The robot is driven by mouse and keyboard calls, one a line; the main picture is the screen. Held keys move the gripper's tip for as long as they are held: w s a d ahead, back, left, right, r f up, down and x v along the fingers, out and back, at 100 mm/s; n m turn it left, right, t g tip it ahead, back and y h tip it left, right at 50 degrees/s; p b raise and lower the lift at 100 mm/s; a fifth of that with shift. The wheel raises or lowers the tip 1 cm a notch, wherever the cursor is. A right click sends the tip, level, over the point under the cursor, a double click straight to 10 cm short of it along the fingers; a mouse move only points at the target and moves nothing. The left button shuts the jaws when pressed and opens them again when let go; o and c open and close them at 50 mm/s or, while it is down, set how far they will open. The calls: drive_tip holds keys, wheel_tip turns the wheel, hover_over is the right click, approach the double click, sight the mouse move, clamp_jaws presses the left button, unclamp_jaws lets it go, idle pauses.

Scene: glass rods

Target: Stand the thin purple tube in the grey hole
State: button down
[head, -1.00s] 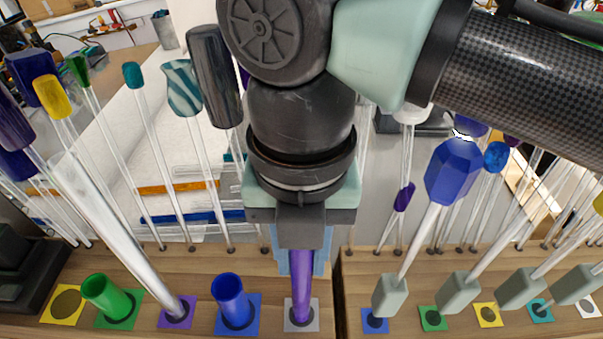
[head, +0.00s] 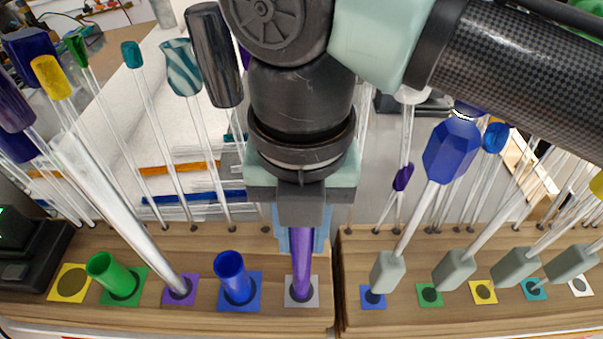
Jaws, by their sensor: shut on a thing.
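The thin purple tube (head: 302,265) is upright under my gripper (head: 302,238), which is shut on its upper part. The tube's lower end meets the dark hole in the grey square (head: 314,300) on the wooden rack. I cannot tell how deep the end sits in the hole. The gripper's fingers are partly hidden behind the wrist and the tube.
A blue tube (head: 233,275) stands just left on a blue square, and a green tube (head: 111,272) farther left. A clear rod (head: 110,200) leans from the purple square (head: 180,289). Grey-ended rods (head: 388,271) stand on the right block (head: 400,315). Tall glass rods crowd behind.

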drive_tip(key=shift+f+b, duration=0.3)
drive_tip(key=shift+f, duration=0.35)
drive_tip(key=c, duration=0.9)
unclamp_jaws()
drive_tip(key=shift+c, duration=0.2)
wheel_tip(320, 180, up, 11)
drive_tip(key=p, duration=1)
drive_tip(key=shift+p, duration=0.4)
